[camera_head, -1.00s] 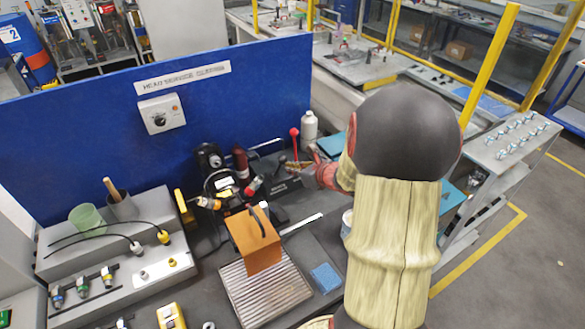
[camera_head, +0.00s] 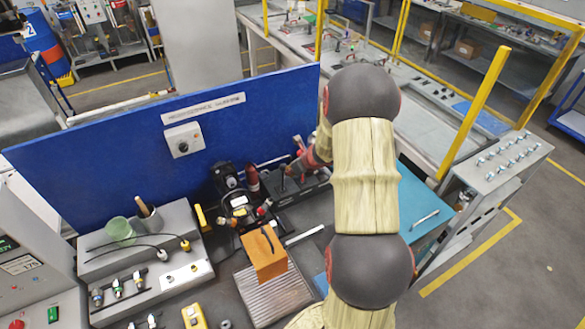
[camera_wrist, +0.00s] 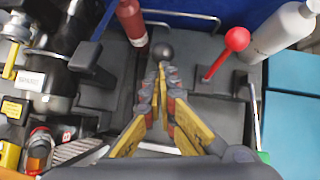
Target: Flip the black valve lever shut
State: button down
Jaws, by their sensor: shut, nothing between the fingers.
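The black valve lever (camera_wrist: 163,51) shows as a round dark knob in the wrist view, just beyond my fingertips. Its shaft is largely hidden by the fingers, and I cannot tell whether they touch it. My gripper (camera_wrist: 166,72) is shut with nothing in it; its yellow and red-grey fingers come together below the knob. In the head view my gripper (camera_head: 294,168) is small, low over the dark valve block at the back of the bench, partly hidden by my arm. A red-knobbed lever (camera_wrist: 237,40) stands right of the black one.
A dark red bottle (camera_wrist: 132,22) stands left of the knob and a white-grey bottle (camera_wrist: 287,32) at right. Black cylindrical equipment (camera_wrist: 62,70) crowds the left. The blue panel (camera_head: 170,130) rises behind. An orange box (camera_head: 264,254) sits on a ribbed plate nearer the front.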

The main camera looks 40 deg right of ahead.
aim_at(285, 165)
jog(key=shift+w+d+r+p, duration=0.15)
jog(key=shift+w+p, duration=0.35)
jog(key=shift+w, duration=0.2)
jog(key=shift+w+d+r+p, duration=0.15)
jog(key=shift+w+p, duration=0.3)
jog(key=shift+w, duration=0.3)
jog(key=shift+w+d+r+p, duration=0.15)
jog(key=shift+w+p, duration=0.35)
jog(key=shift+w, duration=0.2)
